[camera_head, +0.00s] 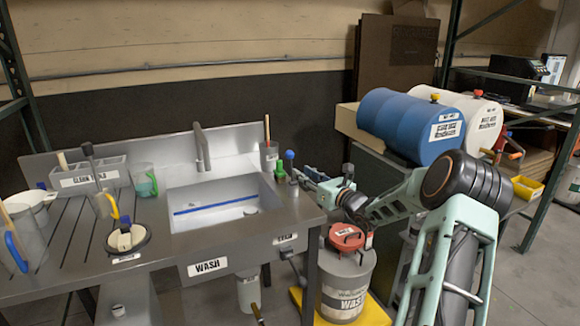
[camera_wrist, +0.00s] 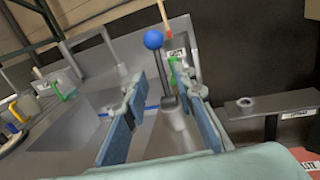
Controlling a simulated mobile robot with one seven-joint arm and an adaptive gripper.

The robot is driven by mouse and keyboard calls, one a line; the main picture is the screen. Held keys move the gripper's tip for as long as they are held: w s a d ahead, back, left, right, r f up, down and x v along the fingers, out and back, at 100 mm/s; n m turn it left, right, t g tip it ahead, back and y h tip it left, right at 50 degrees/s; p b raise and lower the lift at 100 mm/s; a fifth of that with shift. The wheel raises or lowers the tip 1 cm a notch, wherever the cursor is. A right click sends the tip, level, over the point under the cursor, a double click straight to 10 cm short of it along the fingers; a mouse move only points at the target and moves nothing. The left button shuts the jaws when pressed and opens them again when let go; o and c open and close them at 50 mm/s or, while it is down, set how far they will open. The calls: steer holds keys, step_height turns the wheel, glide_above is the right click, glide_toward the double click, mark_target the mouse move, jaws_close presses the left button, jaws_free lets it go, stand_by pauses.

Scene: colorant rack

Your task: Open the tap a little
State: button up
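The tap's lever is a dark stem with a blue ball knob (camera_head: 290,155) at the right end of the sink counter. In the wrist view the blue knob (camera_wrist: 153,39) stands above the stem, which appears between my two spread fingers. The grey spout (camera_head: 201,148) rises behind the sink basin (camera_head: 215,190), and no water shows from it. My gripper (camera_head: 305,178) is open and empty, just right of the lever; it also shows in the wrist view (camera_wrist: 158,98). I cannot tell how far the stem is from the fingertips.
A green-based item (camera_head: 280,170) and a cup with a wooden-handled tool (camera_head: 268,155) stand close to the lever. A lidded waste bucket (camera_head: 344,280) stands below my arm. Blue (camera_head: 405,122) and white (camera_head: 480,120) drums lie at the right. The drainboard (camera_head: 75,240) holds jugs and tools.

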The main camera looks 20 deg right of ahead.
mark_target(291, 172)
steer(key=x, duration=0.7)
steer(key=shift+w+a, duration=0.1)
steer(key=shift+w, duration=0.15)
jaws_close()
